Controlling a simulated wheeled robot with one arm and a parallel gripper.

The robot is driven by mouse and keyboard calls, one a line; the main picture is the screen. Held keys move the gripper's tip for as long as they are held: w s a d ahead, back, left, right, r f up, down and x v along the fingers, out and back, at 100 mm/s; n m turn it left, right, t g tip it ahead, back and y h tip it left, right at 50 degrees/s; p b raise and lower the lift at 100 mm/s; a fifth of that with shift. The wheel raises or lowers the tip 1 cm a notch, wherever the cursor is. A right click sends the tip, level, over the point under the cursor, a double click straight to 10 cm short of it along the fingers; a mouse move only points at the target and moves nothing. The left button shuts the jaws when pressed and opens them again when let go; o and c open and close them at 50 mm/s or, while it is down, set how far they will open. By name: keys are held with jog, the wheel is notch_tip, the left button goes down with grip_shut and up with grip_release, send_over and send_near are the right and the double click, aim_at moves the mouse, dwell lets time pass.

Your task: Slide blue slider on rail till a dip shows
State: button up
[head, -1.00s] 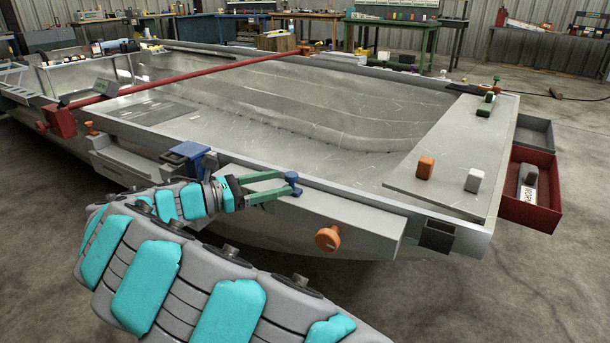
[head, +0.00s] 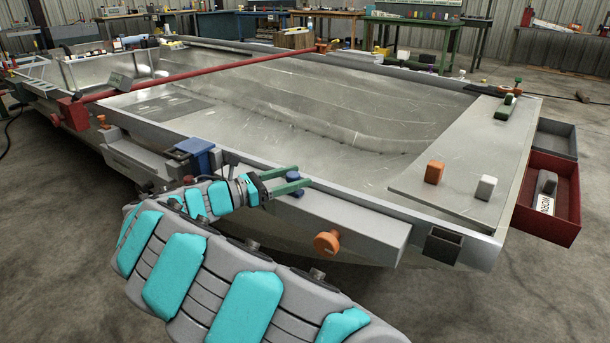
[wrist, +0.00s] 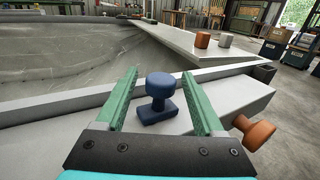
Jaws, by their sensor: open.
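The blue slider (wrist: 158,95), a round knob on a small square base, sits on the grey rail (wrist: 245,97) along the hull's near side. It also shows in the head view (head: 294,178), partly hidden by my fingers. My gripper (head: 291,182) has green fingers and is open. In the wrist view my gripper (wrist: 160,98) has one finger on each side of the slider, with a visible gap on both sides. I see no dip on the hull; part of the rail behind the slider is hidden.
An orange knob (head: 327,243) sticks out of the rail's front face. A blue block (head: 196,153) stands left of my gripper on the hull edge. Orange (head: 434,172) and white (head: 486,188) blocks stand on the right panel. A red open box (head: 548,205) hangs at the far right.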

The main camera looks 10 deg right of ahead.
aim_at(305, 190)
jog(key=shift+x, duration=1.55)
jog(key=shift+c, duration=0.2)
grip_shut()
jog(key=shift+s, duration=0.1)
